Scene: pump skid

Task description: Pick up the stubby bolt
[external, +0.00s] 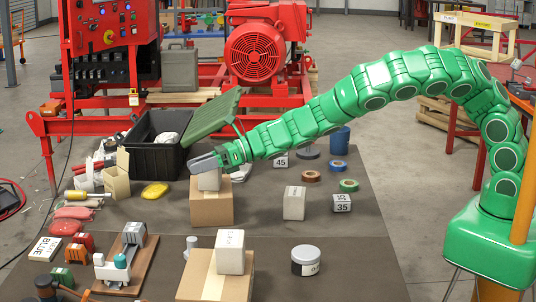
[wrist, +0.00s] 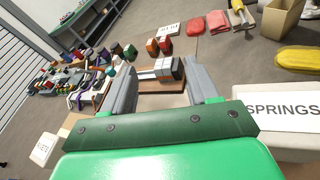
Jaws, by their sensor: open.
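A small grey upright piece with a rounded top (external: 191,243) stands on the dark mat beside a cardboard box (external: 240,287). It may be the stubby bolt, but it is too small to be sure. I cannot make it out in the wrist view. My gripper (external: 203,162) is beside a white block (external: 209,181) on another cardboard box (external: 211,208), behind and above the grey piece. In the wrist view my gripper (wrist: 160,76) has its fingers apart with nothing held between them.
A white box labelled SPRINGS (wrist: 285,115) is close on the gripper's right in the wrist view. A white block (external: 230,251) tops the front cardboard box. A black bin (external: 150,158) stands behind. A jar (external: 305,260) stands front right, with bare mat around it.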

